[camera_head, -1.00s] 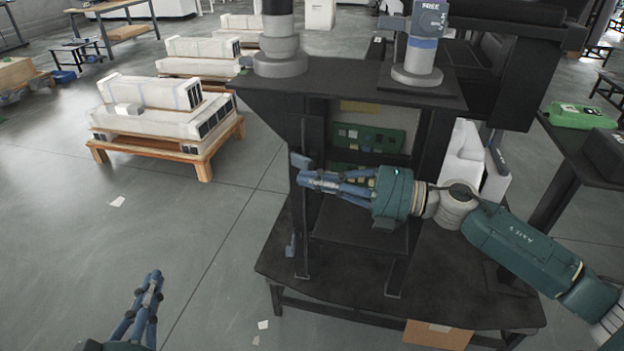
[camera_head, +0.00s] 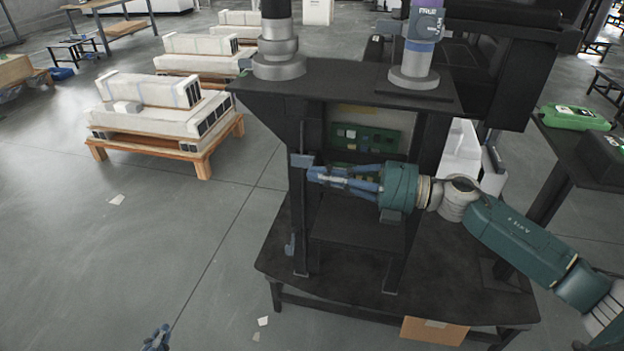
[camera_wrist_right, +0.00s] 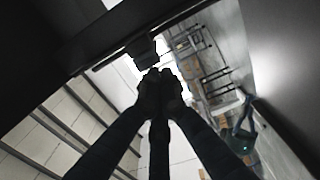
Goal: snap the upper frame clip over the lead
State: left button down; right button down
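The upper frame clip, a small blue-grey block (camera_head: 301,160), sits on the left upright of the black frame in the head view. A dark block at the frame edge (camera_wrist_right: 140,48) lies just beyond the fingertips in the right wrist view. My right gripper (camera_head: 313,174) is just right of and below the clip, with a small apparent gap. In the right wrist view its fingertips (camera_wrist_right: 160,76) are together and nothing shows between them. My left gripper (camera_head: 157,337) barely shows at the bottom edge; its opening is unclear. I cannot make out the lead.
A lower blue-grey clip (camera_head: 290,245) is on the same upright. A green circuit board (camera_head: 365,138) is inside the frame, behind my right gripper. The black table (camera_head: 340,298) surrounds the frame's foot. Open floor (camera_head: 150,250) lies to the left.

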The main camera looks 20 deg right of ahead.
notch_tip(320, 180, up, 10)
dwell(0.4)
jog(key=shift+f, duration=0.1)
